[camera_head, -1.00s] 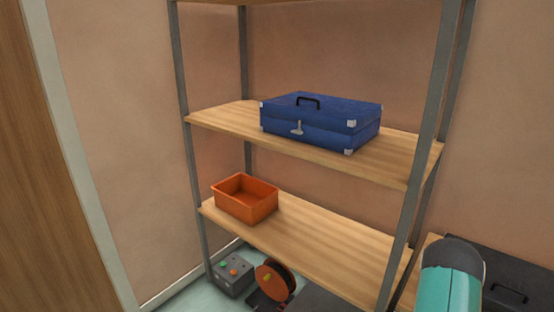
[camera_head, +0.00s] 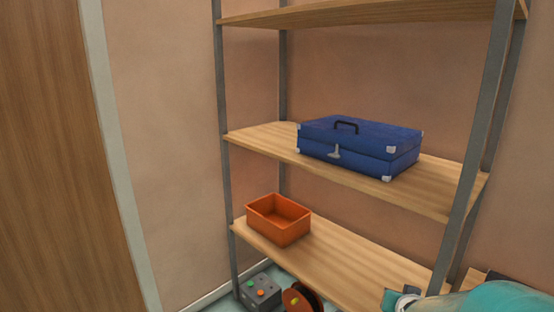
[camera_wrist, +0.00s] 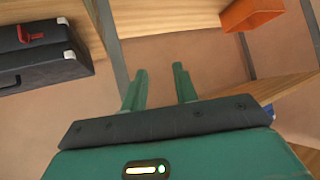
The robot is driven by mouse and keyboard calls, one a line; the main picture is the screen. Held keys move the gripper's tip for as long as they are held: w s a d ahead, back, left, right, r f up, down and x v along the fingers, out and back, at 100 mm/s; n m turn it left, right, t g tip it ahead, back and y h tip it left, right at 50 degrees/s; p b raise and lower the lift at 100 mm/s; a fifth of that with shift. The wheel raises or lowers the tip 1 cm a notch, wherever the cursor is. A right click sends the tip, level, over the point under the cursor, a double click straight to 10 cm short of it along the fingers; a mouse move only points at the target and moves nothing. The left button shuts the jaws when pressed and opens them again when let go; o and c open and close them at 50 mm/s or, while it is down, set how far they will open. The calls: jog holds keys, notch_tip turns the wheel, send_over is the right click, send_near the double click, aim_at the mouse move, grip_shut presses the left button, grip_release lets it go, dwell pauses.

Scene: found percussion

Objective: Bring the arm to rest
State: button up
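My arm shows as a teal shape at the lower right edge of the head view. In the wrist view my gripper (camera_wrist: 160,85) has two green fingers standing apart with nothing between them. It is open and empty, with the tan wall behind the fingertips. In the head view my gripper's fingers cannot be made out clearly.
A metal-framed shelf (camera_head: 270,147) holds a blue case (camera_head: 360,150) and, lower, an orange bin (camera_head: 278,222). A grey control box (camera_head: 259,292) and an orange reel (camera_head: 300,300) are below. A wooden door (camera_head: 50,150) stands left.

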jog(key=s+a+r+n+g+y, duration=0.2)
jog(key=s+a+r, duration=0.3)
jog(key=s+a, duration=0.3)
jog(key=s+a+r+n+g+y, duration=0.1)
jog(key=s+a+r+n+g, duration=0.1)
jog(key=s+a+r, duration=0.4)
jog(key=s+a+n, duration=0.1)
jog(key=s+a, duration=0.2)
jog(key=s, duration=0.2)
jog(key=shift+s+r+y, duration=0.2)
jog(key=shift+s+y, duration=0.1)
jog(key=shift+y, duration=0.1)
